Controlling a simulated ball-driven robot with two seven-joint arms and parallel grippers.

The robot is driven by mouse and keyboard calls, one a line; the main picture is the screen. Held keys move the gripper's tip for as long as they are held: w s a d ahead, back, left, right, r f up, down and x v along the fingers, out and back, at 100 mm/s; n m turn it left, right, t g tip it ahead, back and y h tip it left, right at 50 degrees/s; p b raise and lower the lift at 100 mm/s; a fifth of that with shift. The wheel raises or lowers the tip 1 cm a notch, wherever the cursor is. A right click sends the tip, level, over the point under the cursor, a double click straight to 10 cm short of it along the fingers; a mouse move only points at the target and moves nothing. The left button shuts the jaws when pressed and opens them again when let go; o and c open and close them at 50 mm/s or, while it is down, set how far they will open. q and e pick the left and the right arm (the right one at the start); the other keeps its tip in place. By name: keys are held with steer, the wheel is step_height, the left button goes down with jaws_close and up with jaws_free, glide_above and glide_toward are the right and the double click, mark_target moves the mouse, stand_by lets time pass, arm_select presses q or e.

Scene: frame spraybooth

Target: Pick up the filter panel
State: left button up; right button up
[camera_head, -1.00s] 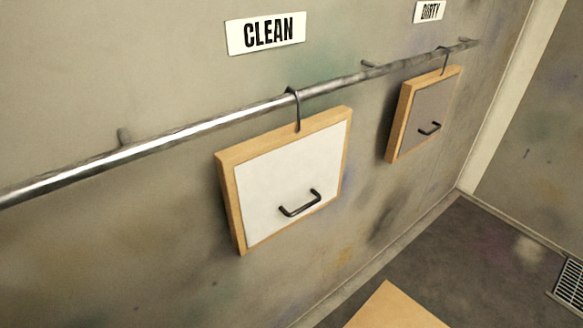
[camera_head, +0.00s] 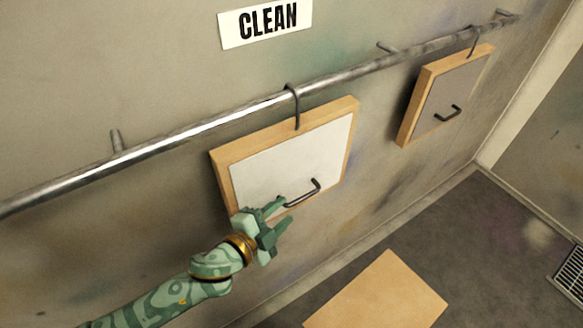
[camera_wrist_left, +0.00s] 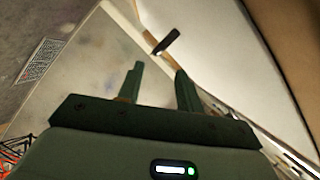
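The filter panel under the CLEAN sign has a white face (camera_head: 270,165), a wooden frame and a dark bar handle (camera_head: 316,188). It hangs by a hook (camera_head: 297,105) from a rail. My left gripper (camera_head: 286,211) is at the panel's lower part, open, its fingers close to the handle's left end and hiding part of the panel's lower edge. I cannot tell whether they touch. In the left wrist view the two fingers (camera_wrist_left: 160,70) are apart with nothing between them, and a dark bar, apparently the handle (camera_wrist_left: 165,42), lies just beyond. My right gripper is not in view.
A metal rail (camera_head: 190,128) runs along the stained wall. A second panel with a grey face (camera_head: 445,97) hangs further right. A plain wooden surface (camera_head: 380,295) is at the lower front. A floor grate (camera_head: 570,278) is at far right.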

mark_target(299, 201)
arm_select(q)
steer(key=x, duration=0.6)
steer(key=f+x, duration=0.1)
steer(key=x, duration=0.2)
steer(key=shift+s+d+b, duration=0.1)
steer(key=shift+s+b, duration=0.05)
steer(key=shift+b, duration=0.25)
steer(key=shift+s+r, duration=0.1)
steer(key=shift+r, duration=0.05)
steer(key=shift+c, duration=0.9)
jaws_close()
